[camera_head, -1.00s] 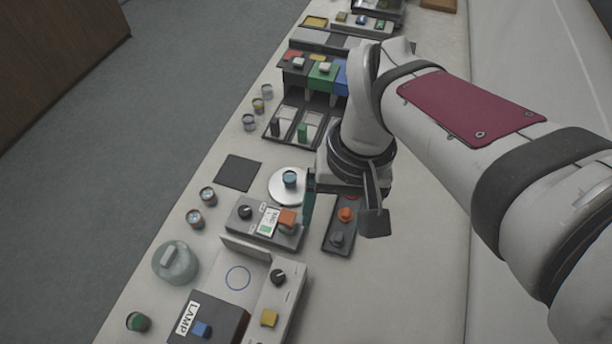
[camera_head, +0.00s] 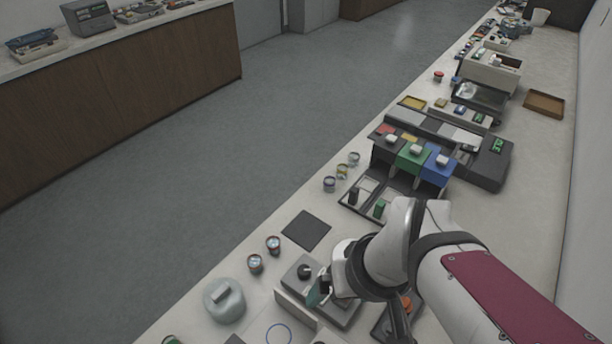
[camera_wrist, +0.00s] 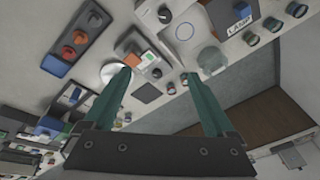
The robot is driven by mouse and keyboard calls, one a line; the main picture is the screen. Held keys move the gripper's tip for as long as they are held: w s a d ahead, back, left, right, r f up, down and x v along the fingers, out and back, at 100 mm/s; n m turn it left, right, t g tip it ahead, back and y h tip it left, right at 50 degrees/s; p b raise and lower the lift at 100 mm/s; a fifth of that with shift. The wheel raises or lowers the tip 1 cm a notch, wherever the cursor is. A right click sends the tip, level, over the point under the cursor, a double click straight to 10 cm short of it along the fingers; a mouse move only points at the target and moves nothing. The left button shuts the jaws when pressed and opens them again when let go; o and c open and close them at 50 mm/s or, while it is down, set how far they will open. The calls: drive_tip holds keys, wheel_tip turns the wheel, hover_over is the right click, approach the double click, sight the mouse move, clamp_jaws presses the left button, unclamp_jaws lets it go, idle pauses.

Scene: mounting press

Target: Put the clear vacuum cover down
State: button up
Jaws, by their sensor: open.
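The clear vacuum cover (camera_head: 224,300) is a pale, see-through dome with a block-like handle on top. It stands upright on the bench near the edge, at the lower left of the head view. It also shows in the wrist view (camera_wrist: 211,60), close to the tip of the right finger in that picture. My gripper (camera_wrist: 157,80) is open, with two teal fingers wide apart and nothing between them. In the head view my gripper (camera_head: 318,292) is above the grey knob box, to the right of the cover and apart from it; one finger is mostly hidden.
A grey box with a knob (camera_head: 303,271) lies under my gripper. Two small jars (camera_head: 264,254) and a dark mat (camera_head: 306,230) lie beyond the cover. A plate with a blue circle (camera_head: 279,334) is to its right. The LAMP box (camera_wrist: 233,18) shows in the wrist view.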

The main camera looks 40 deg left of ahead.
sight(221, 292)
drive_tip(key=s+a+f+n+y, duration=0.1)
drive_tip(key=s+a+n, duration=0.3)
drive_tip(key=a, duration=0.4)
drive_tip(key=s+a+f+n, duration=0.1)
drive_tip(key=s+a+n, duration=0.2)
drive_tip(key=a+n, duration=0.35)
drive_tip(key=shift+m+g, duration=0.3)
drive_tip(key=shift+m, duration=0.45)
drive_tip(key=x, duration=0.5)
drive_tip(key=a+x, duration=0.1)
drive_tip(key=x, duration=0.4)
drive_tip(key=a+r+x, duration=0.1)
drive_tip(key=x, duration=0.5)
drive_tip(key=shift+s+a, duration=0.15)
drive_tip(key=shift+a, duration=0.05)
clamp_jaws()
